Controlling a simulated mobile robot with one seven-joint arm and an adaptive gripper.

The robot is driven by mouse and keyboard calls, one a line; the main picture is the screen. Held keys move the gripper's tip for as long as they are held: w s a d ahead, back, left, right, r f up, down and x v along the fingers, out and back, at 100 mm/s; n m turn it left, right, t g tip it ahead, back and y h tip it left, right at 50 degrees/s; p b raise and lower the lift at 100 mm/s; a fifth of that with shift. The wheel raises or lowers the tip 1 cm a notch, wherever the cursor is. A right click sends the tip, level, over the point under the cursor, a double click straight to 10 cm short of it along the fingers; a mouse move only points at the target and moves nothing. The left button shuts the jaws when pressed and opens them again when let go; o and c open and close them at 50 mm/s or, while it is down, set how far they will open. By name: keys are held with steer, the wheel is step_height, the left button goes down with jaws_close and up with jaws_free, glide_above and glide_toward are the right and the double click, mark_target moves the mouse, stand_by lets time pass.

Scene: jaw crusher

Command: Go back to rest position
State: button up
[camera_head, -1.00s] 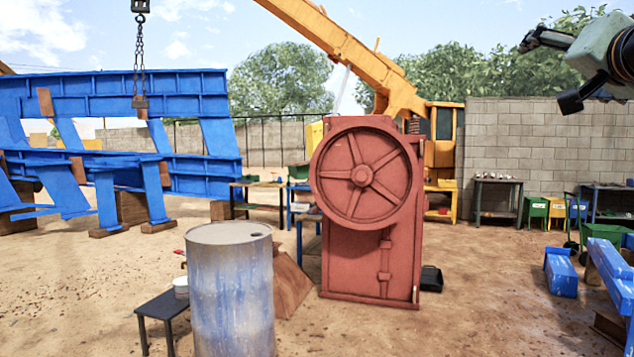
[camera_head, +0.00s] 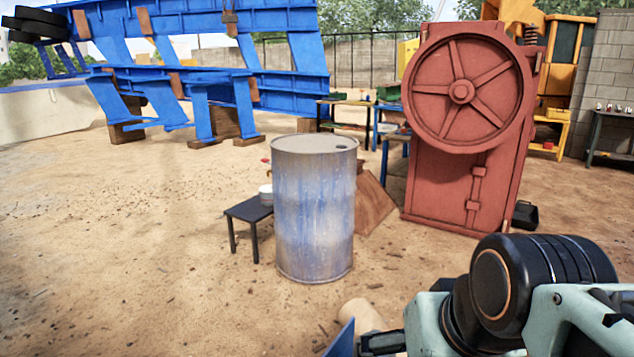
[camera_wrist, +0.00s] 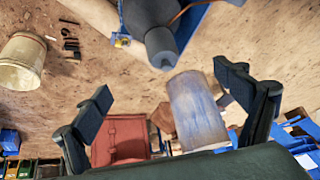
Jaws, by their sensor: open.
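My gripper (camera_wrist: 163,80) shows in the wrist view with its two dark fingers spread wide and nothing between them. In the head view my arm reaches in from the lower right, and the gripper end is mostly cut off at the bottom edge. The red jaw crusher (camera_head: 470,130) with its large spoked wheel stands right of centre in the head view. It also shows at the bottom of the wrist view (camera_wrist: 120,138). The blue-grey barrel (camera_head: 313,210) stands upright on the ground left of the crusher, and appears beyond the fingers in the wrist view (camera_wrist: 197,110).
A small black table (camera_head: 250,209) with a white container stands left of the barrel. A large blue steel frame (camera_head: 200,65) fills the back left. A tan barrel (camera_wrist: 22,60) shows in the wrist view. Open dirt ground (camera_head: 120,230) lies at the left.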

step_height(320, 180, up, 21)
steer(key=s+p, duration=0.1)
steer(key=p, duration=2.3)
steer(key=shift+s+r+g, duration=0.2)
steer(key=shift+s+g, duration=0.05)
steer(key=shift+g, duration=0.15)
steer(key=shift+a, duration=0.1)
